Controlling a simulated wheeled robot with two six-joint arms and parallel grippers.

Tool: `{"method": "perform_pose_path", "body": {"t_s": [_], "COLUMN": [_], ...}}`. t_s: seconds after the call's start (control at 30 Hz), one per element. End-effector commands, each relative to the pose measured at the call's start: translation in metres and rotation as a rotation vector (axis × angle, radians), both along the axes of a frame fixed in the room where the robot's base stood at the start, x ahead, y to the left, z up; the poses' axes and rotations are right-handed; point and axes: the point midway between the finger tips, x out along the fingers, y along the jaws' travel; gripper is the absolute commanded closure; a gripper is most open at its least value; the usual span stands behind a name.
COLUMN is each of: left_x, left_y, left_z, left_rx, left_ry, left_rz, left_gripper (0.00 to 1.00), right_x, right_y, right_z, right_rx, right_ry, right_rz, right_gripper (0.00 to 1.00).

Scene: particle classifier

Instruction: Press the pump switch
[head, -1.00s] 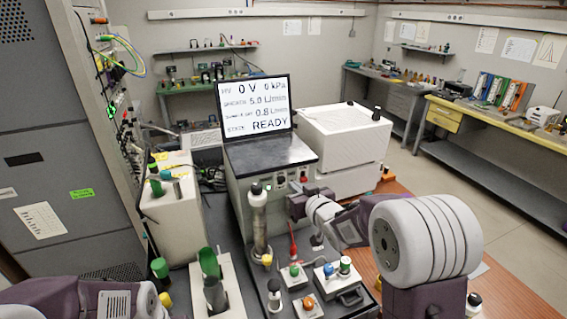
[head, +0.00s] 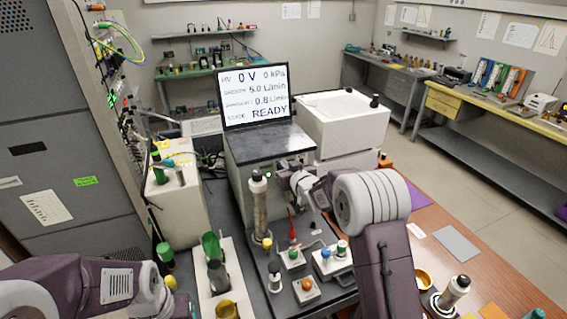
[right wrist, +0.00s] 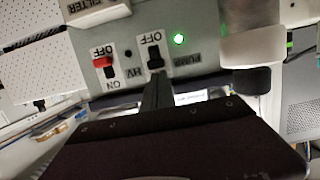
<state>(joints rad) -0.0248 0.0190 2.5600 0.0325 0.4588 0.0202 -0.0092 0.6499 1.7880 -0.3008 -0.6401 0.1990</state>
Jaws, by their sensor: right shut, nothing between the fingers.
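The pump switch (right wrist: 155,59) is a black rocker beside an upside-down PUMP label on the grey front panel in the right wrist view. My right gripper (right wrist: 157,88) is shut and empty, its narrow fingers pointing at the switch. The tips overlap or sit right at its lower edge; I cannot tell whether they touch. A green lamp (right wrist: 179,39) is lit near the switch. In the head view my right gripper (head: 285,178) is at the panel and hides the switches. Only part of my left arm shows at the lower left; its gripper is out of view.
A red HV switch (right wrist: 104,64) sits close to the left of the pump switch in the wrist view. The screen (head: 254,96) reads 0 V, 0 kPa and READY. A metal column (head: 259,208) and small switch boxes (head: 306,290) stand in front of the panel.

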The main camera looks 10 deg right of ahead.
Motion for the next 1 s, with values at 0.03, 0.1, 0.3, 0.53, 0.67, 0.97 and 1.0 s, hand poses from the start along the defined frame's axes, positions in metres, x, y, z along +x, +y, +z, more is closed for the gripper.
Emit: {"method": "perform_pose_path", "body": {"t_s": [0.03, 0.1, 0.3, 0.53, 0.67, 0.97, 1.0], "left_x": [0.0, 0.0, 0.0, 0.0, 0.0, 0.0, 0.0], "left_y": [0.0, 0.0, 0.0, 0.0, 0.0, 0.0, 0.0], "left_z": [0.002, 0.002, 0.001, -0.013, -0.031, -0.027, -0.027], "left_rx": [0.0, 0.0, 0.0, 0.0, 0.0, 0.0, 0.0], "left_ry": [0.0, 0.0, 0.0, 0.0, 0.0, 0.0, 0.0], "left_rz": [0.0, 0.0, 0.0, 0.0, 0.0, 0.0, 0.0], "left_gripper": [0.64, 0.64, 0.64, 0.64, 0.64, 0.64, 0.64], "right_x": [0.003, 0.005, 0.005, 0.005, 0.005, 0.004, 0.004], "right_y": [0.001, 0.001, 0.001, 0.001, 0.001, 0.001, 0.001], "right_z": [-0.001, -0.001, -0.002, -0.016, -0.034, -0.032, -0.033], "right_rx": [0.0, 0.0, 0.0, 0.0, 0.0, -0.001, -0.001], "right_ry": [0.001, 0.0, 0.0, 0.001, 0.001, 0.006, 0.007], "right_rz": [0.0, 0.0, 0.0, 0.0, 0.0, 0.0, 0.0], "right_gripper": [1.0, 1.0, 1.0, 1.0, 1.0, 1.0, 1.0]}}
